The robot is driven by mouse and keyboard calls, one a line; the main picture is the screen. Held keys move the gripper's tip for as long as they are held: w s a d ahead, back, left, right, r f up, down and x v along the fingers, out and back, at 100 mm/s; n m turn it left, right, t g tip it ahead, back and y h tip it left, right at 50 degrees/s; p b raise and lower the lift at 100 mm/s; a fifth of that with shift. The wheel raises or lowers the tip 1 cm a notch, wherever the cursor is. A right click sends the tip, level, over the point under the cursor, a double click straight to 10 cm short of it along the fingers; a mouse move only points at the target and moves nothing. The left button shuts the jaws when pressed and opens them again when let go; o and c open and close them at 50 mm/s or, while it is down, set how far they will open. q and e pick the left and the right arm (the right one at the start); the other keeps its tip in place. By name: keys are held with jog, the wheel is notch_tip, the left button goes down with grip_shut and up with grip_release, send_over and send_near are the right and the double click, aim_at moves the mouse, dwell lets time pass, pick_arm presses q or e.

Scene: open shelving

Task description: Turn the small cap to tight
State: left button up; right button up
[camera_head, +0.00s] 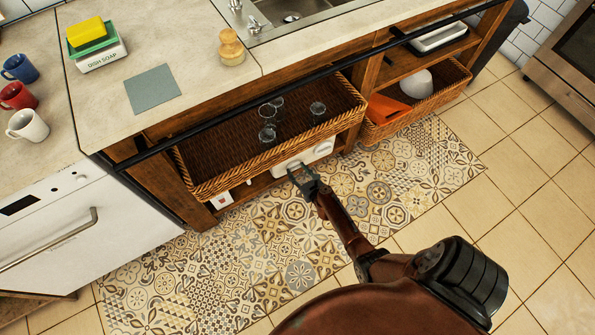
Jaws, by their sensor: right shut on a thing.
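My right gripper (301,176) reaches in from the bottom right to the lower shelf under the wicker basket. Its fingers are shut at the front of a white object (318,151), which looks like a container or unit on that shelf. The small cap itself cannot be made out; it is hidden between the fingers, which cover that part of the white object. The cap's turn position cannot be seen. My left gripper is not in view.
The wicker basket (213,186) with several glasses juts out just above my gripper. A dark rail (232,116) runs along the counter's front. A second basket (447,89) holds a white bowl and an orange item. The patterned mat (225,262) below is clear.

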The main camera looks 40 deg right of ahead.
jog(key=o, duration=1)
jog(key=shift+f, duration=0.1)
jog(key=shift+v, duration=3.8)
